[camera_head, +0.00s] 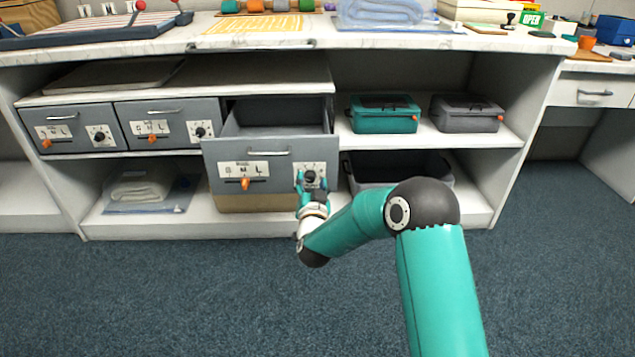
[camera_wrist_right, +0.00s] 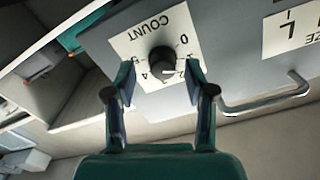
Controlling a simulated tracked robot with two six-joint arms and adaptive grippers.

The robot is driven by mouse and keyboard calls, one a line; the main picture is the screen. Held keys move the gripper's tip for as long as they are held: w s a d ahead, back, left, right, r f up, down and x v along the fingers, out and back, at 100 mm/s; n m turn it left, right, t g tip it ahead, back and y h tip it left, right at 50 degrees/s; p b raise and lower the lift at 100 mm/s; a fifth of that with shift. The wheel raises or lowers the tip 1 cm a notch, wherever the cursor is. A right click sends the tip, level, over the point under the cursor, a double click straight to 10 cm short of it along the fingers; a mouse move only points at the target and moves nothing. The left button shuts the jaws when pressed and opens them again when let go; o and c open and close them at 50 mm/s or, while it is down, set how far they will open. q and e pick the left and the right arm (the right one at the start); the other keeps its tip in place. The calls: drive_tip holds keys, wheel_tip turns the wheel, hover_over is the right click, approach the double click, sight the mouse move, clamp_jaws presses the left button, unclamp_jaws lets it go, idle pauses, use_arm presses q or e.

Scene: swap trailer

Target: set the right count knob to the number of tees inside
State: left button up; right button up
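The right drawer (camera_head: 225,150) is pulled out, with its grey inside partly in view from above; I see no tees in it. Its front carries a size slider with an orange tab (camera_head: 245,184) and the count knob (camera_head: 310,178). In the right wrist view the black count knob (camera_wrist_right: 162,60) sits on a white dial plate (camera_wrist_right: 125,42) that appears upside down. A pale mark shows on the knob; its exact number is unclear. My right gripper (camera_head: 311,188) is at the knob. Its fingers (camera_wrist_right: 162,78) are spread, one on either side. My left gripper is out of view.
Two closed grey drawers (camera_head: 75,130) (camera_head: 165,122) with similar dials are at the left. A teal case (camera_head: 384,122) and a dark grey case (camera_head: 466,122) stand on the right shelf. The drawer's bar handle (camera_wrist_right: 265,102) is close beside my right finger in the wrist view.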

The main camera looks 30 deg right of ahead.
drive_tip(key=shift+a, duration=0.1)
drive_tip(key=v, duration=1.2)
drive_tip(key=shift+s+d, duration=0.1)
drive_tip(key=shift+d, duration=0.1)
